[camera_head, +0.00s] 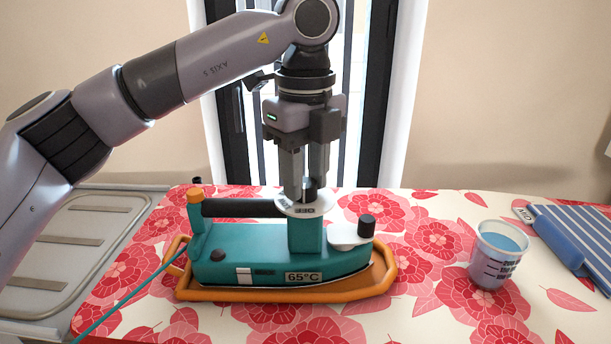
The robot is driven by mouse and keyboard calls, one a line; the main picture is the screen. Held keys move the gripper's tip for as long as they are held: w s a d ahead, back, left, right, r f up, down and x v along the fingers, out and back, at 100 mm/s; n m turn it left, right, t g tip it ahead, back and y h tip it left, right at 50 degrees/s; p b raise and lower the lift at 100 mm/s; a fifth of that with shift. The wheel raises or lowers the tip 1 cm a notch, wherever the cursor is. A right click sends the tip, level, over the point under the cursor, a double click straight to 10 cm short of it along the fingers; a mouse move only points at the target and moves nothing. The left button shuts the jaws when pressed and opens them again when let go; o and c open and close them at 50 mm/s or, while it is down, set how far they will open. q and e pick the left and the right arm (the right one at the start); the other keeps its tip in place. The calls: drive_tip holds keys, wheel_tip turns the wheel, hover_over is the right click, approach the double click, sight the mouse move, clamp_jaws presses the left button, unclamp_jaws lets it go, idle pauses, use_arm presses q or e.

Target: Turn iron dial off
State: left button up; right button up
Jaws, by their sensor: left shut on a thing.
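A teal iron (270,262) stands on an orange-rimmed rest (215,295) on a floral ironing board. Its front label reads 65°C. The fingers hide most of the knob, and I cannot read the dial's marking. My right gripper is not in view.
A measuring cup (497,262) with blue liquid stands right of the iron. A folded blue striped cloth (575,240) lies at the far right. A dark knob (366,222) rises from the iron's white front part. A teal cord (125,300) runs off to the lower left.

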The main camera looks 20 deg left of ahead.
sight(305, 182)
use_arm(q)
drive_tip(key=shift+n, duration=0.5)
drive_tip(key=o, duration=1)
drive_tip(key=shift+o, duration=0.2)
drive_tip(key=shift+r, duration=0.15)
wheel_tip(305, 182, up, 6)
drive_tip(key=shift+r+p, duration=0.1)
drive_tip(key=shift+p, duration=0.25)
drive_tip(key=shift+r, duration=0.4)
